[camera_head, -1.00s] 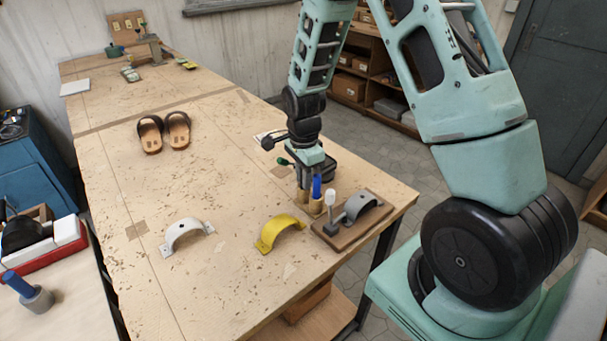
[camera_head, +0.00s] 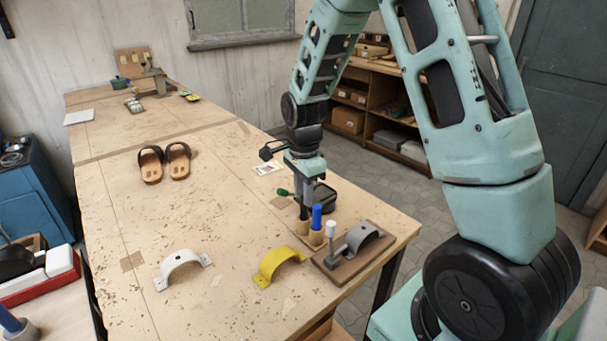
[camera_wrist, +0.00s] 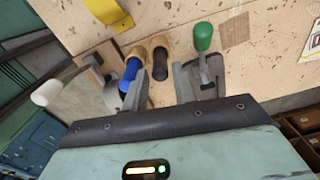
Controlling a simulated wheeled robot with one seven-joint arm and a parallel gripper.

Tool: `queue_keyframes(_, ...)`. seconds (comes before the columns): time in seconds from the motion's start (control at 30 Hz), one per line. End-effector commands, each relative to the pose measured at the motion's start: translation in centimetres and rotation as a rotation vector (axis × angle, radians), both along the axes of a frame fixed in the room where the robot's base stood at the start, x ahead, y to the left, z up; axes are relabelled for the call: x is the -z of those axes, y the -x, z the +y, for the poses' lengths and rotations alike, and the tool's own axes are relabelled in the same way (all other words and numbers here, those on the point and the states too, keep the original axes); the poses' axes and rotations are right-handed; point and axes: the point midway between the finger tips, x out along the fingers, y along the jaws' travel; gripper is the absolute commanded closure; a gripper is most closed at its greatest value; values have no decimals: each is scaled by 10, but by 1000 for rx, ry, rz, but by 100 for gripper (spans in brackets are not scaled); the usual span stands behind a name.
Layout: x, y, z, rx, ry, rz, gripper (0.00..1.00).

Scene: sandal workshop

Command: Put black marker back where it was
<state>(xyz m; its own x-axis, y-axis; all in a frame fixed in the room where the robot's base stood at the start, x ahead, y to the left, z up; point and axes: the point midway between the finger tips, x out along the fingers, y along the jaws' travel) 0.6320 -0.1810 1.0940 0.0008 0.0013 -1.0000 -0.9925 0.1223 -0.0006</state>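The black marker (camera_wrist: 160,66) stands in a wooden holder (camera_wrist: 157,44) in the wrist view. The blue marker (camera_wrist: 131,72) stands in the holder beside it; it also shows in the head view (camera_head: 317,215). My gripper (camera_wrist: 160,90) is over the holders with its fingers apart, one on each side of the black marker. A gap shows between the marker and the right finger; contact on the left side is unclear. In the head view my gripper (camera_head: 303,212) points down at the left holder (camera_head: 302,228), and its fingers mostly hide the black marker.
A green-handled tool (camera_wrist: 203,38) is close to the right finger. A board with a grey arch and white-knobbed lever (camera_head: 331,230) sits right of the holders. A yellow arch (camera_head: 280,264), a white arch (camera_head: 183,265) and sandals (camera_head: 165,162) lie on the table. The table's middle is clear.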

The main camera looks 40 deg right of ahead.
Motion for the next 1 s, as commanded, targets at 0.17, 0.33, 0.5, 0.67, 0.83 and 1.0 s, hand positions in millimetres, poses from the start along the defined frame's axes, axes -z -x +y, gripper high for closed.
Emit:
queue_keyframes(0.17,-36,-2,0,0,1,-7,73)
queue_keyframes(0.33,-59,-1,0,-1,0,-3,73)
queue_keyframes(0.5,-69,0,0,0,0,0,73)
queue_keyframes(0.67,-72,4,16,-82,-8,-2,73)
queue_keyframes(0.83,-79,38,98,-570,-44,-19,73)
queue_keyframes(1.0,-84,116,190,-1316,-64,-49,73)
